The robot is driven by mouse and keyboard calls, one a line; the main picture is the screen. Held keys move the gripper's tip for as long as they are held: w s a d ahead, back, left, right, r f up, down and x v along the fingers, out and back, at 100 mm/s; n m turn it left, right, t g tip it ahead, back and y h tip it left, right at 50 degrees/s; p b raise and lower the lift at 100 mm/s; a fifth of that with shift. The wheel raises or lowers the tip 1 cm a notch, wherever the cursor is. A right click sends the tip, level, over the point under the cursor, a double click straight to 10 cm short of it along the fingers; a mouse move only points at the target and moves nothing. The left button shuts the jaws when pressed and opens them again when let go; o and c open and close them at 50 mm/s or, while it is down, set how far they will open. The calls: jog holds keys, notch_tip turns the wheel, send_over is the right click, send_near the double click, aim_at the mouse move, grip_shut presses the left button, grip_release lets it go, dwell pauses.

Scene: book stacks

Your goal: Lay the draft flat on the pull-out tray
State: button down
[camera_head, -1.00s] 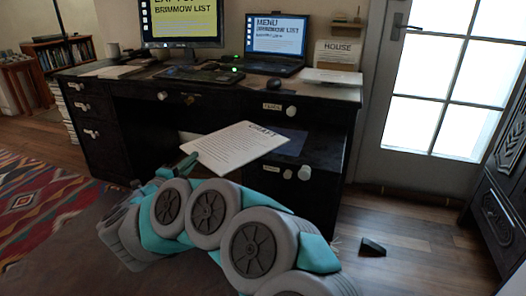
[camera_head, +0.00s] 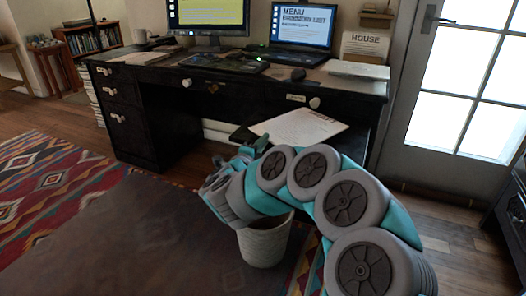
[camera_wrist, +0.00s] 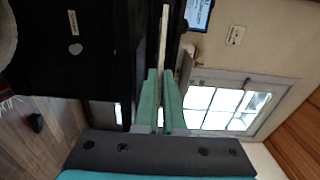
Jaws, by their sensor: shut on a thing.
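The draft (camera_head: 300,127), a pale sheet with print at its far edge, lies nearly level in front of the desk's right half. My gripper (camera_head: 250,148) is at its near left corner, partly hidden by my arm. In the wrist view the draft (camera_wrist: 163,40) shows edge-on as a thin pale strip between the teal fingers (camera_wrist: 160,85), which are shut on it.
The dark desk (camera_head: 150,120) carries a monitor (camera_head: 208,14), a laptop (camera_head: 300,25) and papers (camera_head: 357,69). A pale bin (camera_head: 265,242) stands on the floor below my arm. A patterned rug (camera_head: 50,175) lies at left; a glazed door (camera_head: 460,90) is at right.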

jog(key=shift+f, duration=1.75)
jog(key=shift+f, duration=0.15)
jog(key=c, duration=1)
grip_release()
jog(key=v, duration=1.2)
jog(key=shift+r+b, duration=0.25)
jog(key=shift+b, duration=0.2)
